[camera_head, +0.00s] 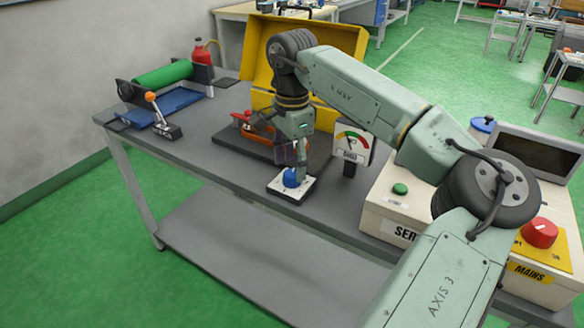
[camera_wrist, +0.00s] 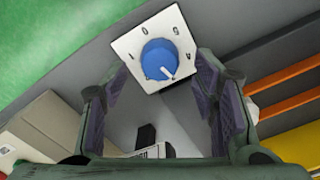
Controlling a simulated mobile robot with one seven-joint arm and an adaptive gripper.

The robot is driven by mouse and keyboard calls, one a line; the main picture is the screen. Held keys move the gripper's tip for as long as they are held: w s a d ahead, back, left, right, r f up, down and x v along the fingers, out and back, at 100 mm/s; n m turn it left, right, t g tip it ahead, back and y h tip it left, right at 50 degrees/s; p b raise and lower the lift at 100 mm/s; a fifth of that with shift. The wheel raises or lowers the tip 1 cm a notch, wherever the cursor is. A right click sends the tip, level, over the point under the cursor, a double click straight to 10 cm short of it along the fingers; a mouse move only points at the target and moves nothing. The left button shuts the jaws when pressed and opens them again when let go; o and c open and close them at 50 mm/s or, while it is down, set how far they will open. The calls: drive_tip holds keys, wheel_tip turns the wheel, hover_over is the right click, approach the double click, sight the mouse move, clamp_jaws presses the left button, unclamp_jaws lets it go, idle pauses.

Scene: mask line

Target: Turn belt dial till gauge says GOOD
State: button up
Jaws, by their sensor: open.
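The blue belt dial (camera_head: 291,178) sits on a white plate (camera_head: 293,196) at the bench's front edge. In the wrist view the dial (camera_wrist: 159,60) has a white pointer line toward its lower right, with numerals around it on the plate. My gripper (camera_head: 297,168) points down over the dial. In the wrist view my gripper (camera_wrist: 163,68) is open, with a finger on each side of the dial; contact cannot be told. The gauge (camera_head: 351,142) stands right of the dial, with a coloured arc; its lettering and needle are too small to read surely.
A control box (camera_head: 398,189) with a green button and a red knob (camera_head: 540,233) stands at the right. A green roller (camera_head: 163,76) and a lever (camera_head: 160,115) are at the left. A yellow bin (camera_head: 340,38) stands behind. Bare bench (camera_head: 215,150) lies left of the dial.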

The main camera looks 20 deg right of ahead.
sight(292, 173)
wheel_tip(292, 173, up, 10)
idle(0.3)
